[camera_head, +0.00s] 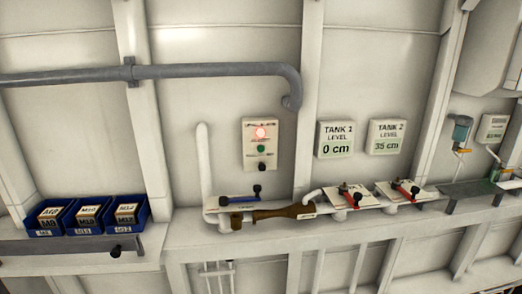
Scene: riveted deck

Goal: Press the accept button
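A pale control panel (247,156) is fixed to the white wall near the middle of the head view. The small print on the panel is too blurred to read, so I cannot tell which element is labelled accept. Neither of my grippers shows in the head view, and nothing covers the panel.
Below the panel are white pipes with a blue-handled valve (240,199) and red-handled valves (351,196). Tank signs (336,139) reading 0 cm and 35 cm hang to the right. Blue bins (46,232) stand on a shelf at left. A grey pipe (210,70) runs above.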

